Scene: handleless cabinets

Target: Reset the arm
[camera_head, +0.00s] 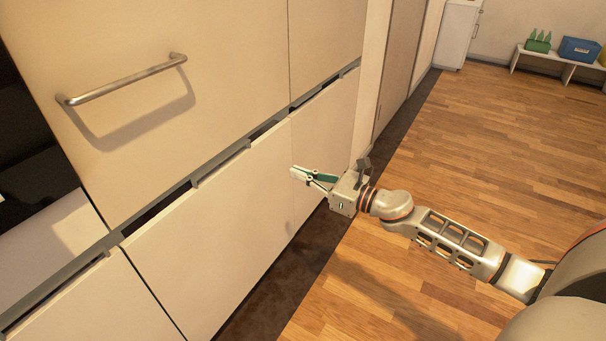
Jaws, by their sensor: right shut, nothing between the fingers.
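My right arm (450,240) reaches in from the right edge, stretched toward the cabinets. My right gripper (296,173) is shut and empty, with its fingertips in front of the lower cabinet front (225,225). I cannot tell whether the fingertips touch the front. My left gripper is not in view.
An upper cabinet front (200,45) carries a metal bar handle (125,80). A dark gap and rail run between upper and lower fronts. Wooden floor (480,140) is open at right. A low white bench (550,55) holds a green thing (538,43) and a blue box (579,50).

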